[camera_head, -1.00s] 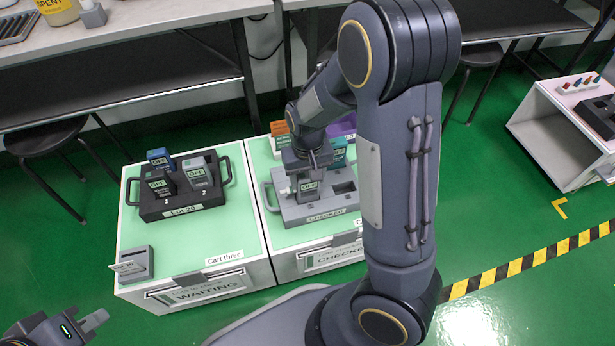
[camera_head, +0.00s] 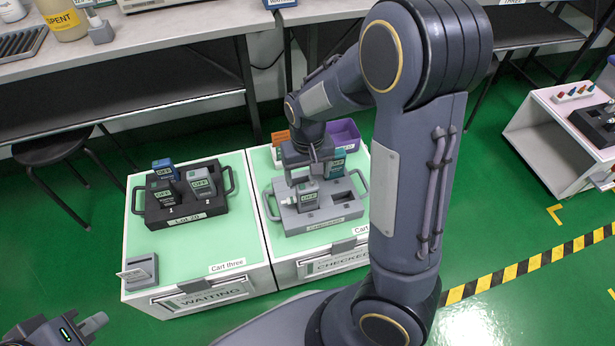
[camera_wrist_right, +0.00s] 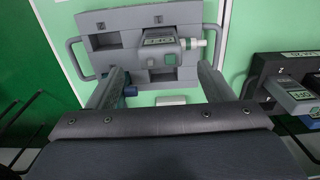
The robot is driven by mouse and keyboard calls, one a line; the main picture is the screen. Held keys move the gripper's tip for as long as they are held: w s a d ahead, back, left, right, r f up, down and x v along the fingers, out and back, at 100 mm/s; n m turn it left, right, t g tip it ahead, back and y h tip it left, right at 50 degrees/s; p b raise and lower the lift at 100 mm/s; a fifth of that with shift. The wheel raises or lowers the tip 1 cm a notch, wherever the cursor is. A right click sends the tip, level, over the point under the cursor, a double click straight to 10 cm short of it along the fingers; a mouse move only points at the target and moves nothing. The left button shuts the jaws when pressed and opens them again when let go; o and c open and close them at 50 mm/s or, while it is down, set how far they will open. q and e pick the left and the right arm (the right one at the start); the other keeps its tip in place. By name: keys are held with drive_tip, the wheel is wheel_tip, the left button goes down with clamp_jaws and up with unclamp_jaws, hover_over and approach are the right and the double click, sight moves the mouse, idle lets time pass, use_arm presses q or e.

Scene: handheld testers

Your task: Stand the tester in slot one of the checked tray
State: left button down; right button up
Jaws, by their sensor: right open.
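My right gripper (camera_head: 308,162) is open just above and behind this tester. In the right wrist view, its fingers (camera_wrist_right: 165,88) are spread, with the tester (camera_wrist_right: 158,50) beyond them and apart from them. My left gripper (camera_head: 95,324) is at the lower left, away from the carts; its jaw opening is unclear.
A black Lot 20 tray (camera_head: 185,215) on cart three holds several testers. A small grey stand (camera_head: 141,270) sits at that cart's front left. A purple bin (camera_head: 343,134) and a teal item (camera_head: 337,162) are behind the checked tray.

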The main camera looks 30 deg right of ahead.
drive_tip(key=s+a+r+t+y+p, duration=0.1)
drive_tip(key=s+a+r+t+y, duration=0.1)
drive_tip(key=s+r, duration=0.6)
drive_tip(key=s+a+r+n+t+y+p, duration=0.1)
drive_tip(key=s+a+r+t, duration=0.1)
drive_tip(key=s+r, duration=0.6)
drive_tip(key=shift+s+r+t+y, duration=0.25)
drive_tip(key=shift+s+t+y, duration=0.2)
drive_tip(key=shift+t, duration=0.35)
drive_tip(key=shift+a, duration=0.1)
wheel_tip(320, 180, up, 29)
drive_tip(key=p, duration=2.9)
drive_tip(key=shift+r, duration=0.2)
